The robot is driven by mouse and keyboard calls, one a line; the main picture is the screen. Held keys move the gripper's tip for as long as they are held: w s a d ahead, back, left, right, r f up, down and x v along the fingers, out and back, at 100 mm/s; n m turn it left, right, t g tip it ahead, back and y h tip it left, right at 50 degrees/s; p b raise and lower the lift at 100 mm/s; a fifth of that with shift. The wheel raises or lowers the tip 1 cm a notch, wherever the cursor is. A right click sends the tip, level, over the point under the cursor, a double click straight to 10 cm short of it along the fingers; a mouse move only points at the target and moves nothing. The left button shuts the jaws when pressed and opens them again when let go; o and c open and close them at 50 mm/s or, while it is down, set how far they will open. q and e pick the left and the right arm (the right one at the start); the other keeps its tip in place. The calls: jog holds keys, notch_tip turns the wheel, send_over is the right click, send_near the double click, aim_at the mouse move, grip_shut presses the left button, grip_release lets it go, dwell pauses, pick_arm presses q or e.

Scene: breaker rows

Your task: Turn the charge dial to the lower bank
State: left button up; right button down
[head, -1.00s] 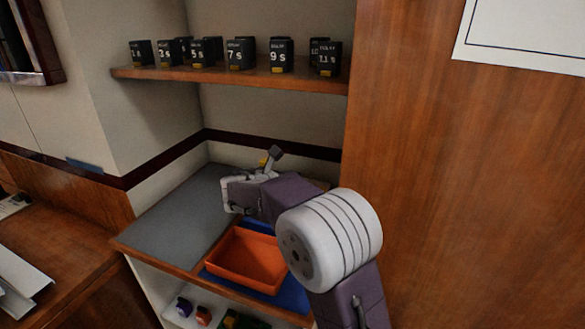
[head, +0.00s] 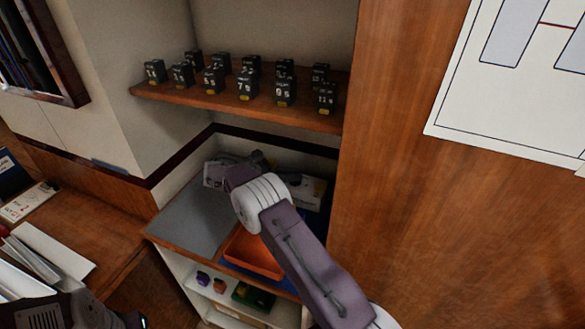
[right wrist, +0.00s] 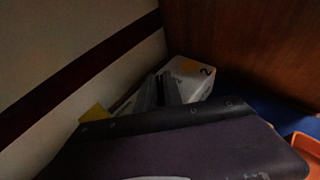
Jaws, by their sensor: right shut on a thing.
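My right arm reaches over the grey counter to a white unit at the back, whose right part (head: 312,190) shows beside my wrist. In the right wrist view, the unit (right wrist: 195,80) bears a yellow mark and the number 2. My right gripper (right wrist: 163,90) has its grey fingers close together in front of it, shut on what appears to be the charge dial. The dial itself is hidden by the fingers and dark gripper body.
An orange tray (head: 248,262) lies on the counter below my arm. Several black numbered blocks stand on the wooden shelf (head: 300,118) above. A wooden panel (head: 385,190) bounds the right side. The grey counter top (head: 190,215) is clear at left.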

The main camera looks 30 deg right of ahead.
dwell(0.3)
jog(key=c, duration=1.5)
grip_release()
jog(key=v, duration=0.9)
jog(key=shift+p, duration=0.3)
